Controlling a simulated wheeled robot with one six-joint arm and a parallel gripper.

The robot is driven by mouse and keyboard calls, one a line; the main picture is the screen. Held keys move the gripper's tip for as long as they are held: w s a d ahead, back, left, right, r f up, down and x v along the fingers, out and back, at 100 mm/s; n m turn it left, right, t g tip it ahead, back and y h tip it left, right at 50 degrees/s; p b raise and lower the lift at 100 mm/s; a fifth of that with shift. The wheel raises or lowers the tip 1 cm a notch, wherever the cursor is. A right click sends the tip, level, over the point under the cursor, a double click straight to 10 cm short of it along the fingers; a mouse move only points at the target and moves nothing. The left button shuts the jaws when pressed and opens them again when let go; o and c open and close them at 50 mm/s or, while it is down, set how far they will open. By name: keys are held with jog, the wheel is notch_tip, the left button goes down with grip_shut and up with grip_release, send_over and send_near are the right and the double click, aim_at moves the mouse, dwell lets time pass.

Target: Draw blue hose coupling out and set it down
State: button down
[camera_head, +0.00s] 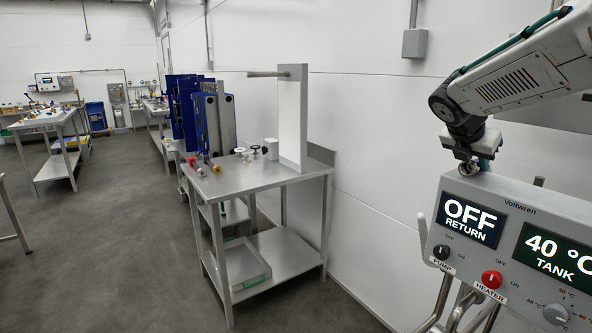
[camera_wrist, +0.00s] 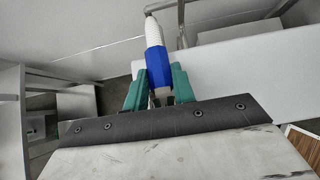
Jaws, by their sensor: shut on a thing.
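The blue hose coupling (camera_wrist: 158,66) shows in the wrist view between the teal fingers of my gripper (camera_wrist: 153,92). My gripper is shut on it. A white ribbed sleeve (camera_wrist: 153,32) extends from its far end toward a thin grey pipe or rod at the top; whether they join is too small to tell. In the head view my gripper (camera_head: 474,167) is at the right, by the top edge of the grey control box. The box hides what lies below it, and I cannot make out the coupling there.
The control box (camera_head: 510,190) reads OFF RETURN and 40 °C TANK, with pump and heater knobs. Bent metal pipes (camera_head: 462,300) run below it.

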aim_at(468, 166)
jog(key=shift+s+a+f, duration=0.15)
jog(key=shift+s+a, duration=0.35)
jog(key=shift+a, duration=0.2)
jog(key=shift+s+a+f, duration=0.15)
jog(key=shift+s+a, duration=0.35)
jog(key=shift+a, duration=0.2)
dwell(0.4)
jog(key=shift+a, duration=0.1)
jog(key=shift+s+a+r, duration=0.1)
jog(key=shift+s+a, duration=0.45)
jog(key=shift+a, duration=0.25)
jog(key=shift+s+a+f, duration=0.1)
jog(key=shift+s+a, duration=0.4)
jog(key=shift+a, duration=0.3)
jog(key=shift+s+a+r, duration=0.1)
jog(key=shift+s+a, duration=0.45)
jog(key=shift+a, duration=0.25)
jog(key=shift+s, duration=0.1)
